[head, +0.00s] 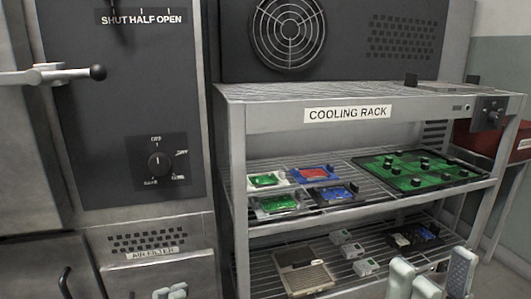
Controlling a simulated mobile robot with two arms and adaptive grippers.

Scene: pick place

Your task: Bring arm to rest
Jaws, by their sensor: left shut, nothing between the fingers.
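My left gripper (170,292) shows only as small pale fingertips at the bottom edge, left of the cooling rack and in front of the machine's lower panel. The tips are close together, shut with nothing between them. My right gripper (431,277) is at the bottom right, in front of the rack's lower shelf. Its pale fingers stand apart, open, with nothing seen between them. The rest of both arms is out of the picture.
The cooling rack (275,118) has green, red and blue boards (425,170) on its middle shelf. Its lower shelf holds a beige device (303,270) and several small grey boxes. A machine with a lever handle (50,73) stands left. A red bin (483,140) is far right.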

